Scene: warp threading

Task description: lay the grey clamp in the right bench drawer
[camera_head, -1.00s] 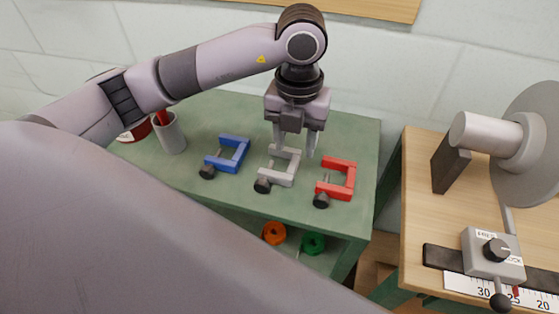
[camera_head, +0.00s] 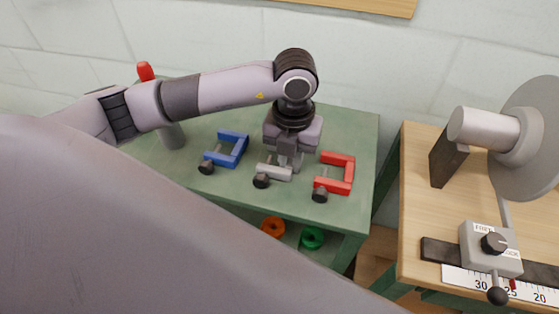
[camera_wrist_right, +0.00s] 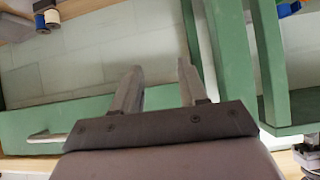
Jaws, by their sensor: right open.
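The grey clamp (camera_head: 274,172) lies on the green table between two other clamps, its far part hidden by my gripper. My left gripper (camera_head: 290,162) points down over it, fingers low at the clamp's frame. I cannot tell whether the fingers are open or closed on it. My right gripper (camera_wrist_right: 158,85) is open and empty in the right wrist view. There, a green panel with a pale bar handle (camera_wrist_right: 45,137) shows at lower left. It looks like a drawer front, but I cannot tell if it is the right bench drawer.
A blue clamp (camera_head: 232,147) lies left of the grey one and a red clamp (camera_head: 347,172) close on its right. A grey cup (camera_head: 171,135) stands farther left. Orange (camera_head: 272,227) and green (camera_head: 312,238) rings sit below the tabletop. A wooden bench (camera_head: 415,190) with a machine stands right.

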